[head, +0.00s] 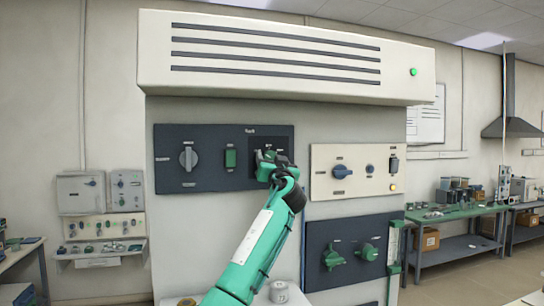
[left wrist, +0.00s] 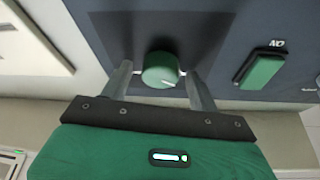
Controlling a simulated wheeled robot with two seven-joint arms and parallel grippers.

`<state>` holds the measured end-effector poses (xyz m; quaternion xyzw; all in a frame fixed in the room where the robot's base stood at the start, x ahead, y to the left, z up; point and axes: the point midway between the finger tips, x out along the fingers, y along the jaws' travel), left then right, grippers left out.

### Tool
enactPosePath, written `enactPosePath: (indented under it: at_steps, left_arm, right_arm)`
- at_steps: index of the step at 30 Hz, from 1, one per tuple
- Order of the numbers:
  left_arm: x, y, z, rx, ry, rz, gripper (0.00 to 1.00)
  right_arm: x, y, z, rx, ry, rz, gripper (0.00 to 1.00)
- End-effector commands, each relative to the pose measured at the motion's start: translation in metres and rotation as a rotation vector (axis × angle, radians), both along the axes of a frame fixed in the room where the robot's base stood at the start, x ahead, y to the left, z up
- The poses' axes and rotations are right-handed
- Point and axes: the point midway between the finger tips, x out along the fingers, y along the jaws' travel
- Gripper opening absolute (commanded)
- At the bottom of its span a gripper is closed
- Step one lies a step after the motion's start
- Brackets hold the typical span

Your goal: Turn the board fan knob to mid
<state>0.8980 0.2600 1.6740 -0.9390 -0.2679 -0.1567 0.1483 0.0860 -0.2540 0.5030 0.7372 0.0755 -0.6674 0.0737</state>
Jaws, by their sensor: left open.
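The board fan knob (left wrist: 160,70) appears to be the round green knob in the left wrist view, with a pale pointer mark near its lower edge. Its label cannot be read. It sits on the right end of the dark upper panel (head: 210,183) in the head view, where my gripper mostly covers it. In the head view, my left gripper (head: 267,163) reaches that panel from below. My right gripper is out of view.
On the same panel are a grey rotary knob (head: 188,158) and a green rocker switch (head: 231,158). A cream panel (head: 330,182) with a blue knob (head: 341,171) is at right. Below it, a dark panel (head: 318,270) carries two green valve handles. A hood (head: 290,65) overhangs above.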

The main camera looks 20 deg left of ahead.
Motion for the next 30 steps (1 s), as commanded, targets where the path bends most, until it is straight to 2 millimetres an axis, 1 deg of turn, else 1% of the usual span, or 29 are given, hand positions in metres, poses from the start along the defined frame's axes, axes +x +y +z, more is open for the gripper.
enactPosePath:
  at_steps: [3, 8, 12, 15, 23, 30]
  left_arm:
    - [0.001, 0.000, 0.000, 0.001, -0.001, 0.000, 0.61]
    - [0.001, 0.000, 0.000, 0.001, -0.001, 0.000, 0.61]
    - [0.000, 0.000, 0.000, 0.001, -0.001, 0.000, 0.34]
    - [0.000, 0.000, 0.000, 0.001, -0.001, 0.000, 0.16]
    - [0.000, 0.001, 0.000, 0.017, 0.012, 0.000, 0.16]
    - [0.000, 0.001, 0.001, 0.108, 0.072, -0.002, 0.16]
  right_arm:
    - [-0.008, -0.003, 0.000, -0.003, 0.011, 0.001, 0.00]
    - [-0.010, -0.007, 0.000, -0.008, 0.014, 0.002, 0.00]
    - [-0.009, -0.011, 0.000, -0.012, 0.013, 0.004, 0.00]
    - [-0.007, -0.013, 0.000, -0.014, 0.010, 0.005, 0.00]
    - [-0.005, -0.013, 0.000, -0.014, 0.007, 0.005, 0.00]
    - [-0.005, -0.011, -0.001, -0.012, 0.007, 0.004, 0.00]
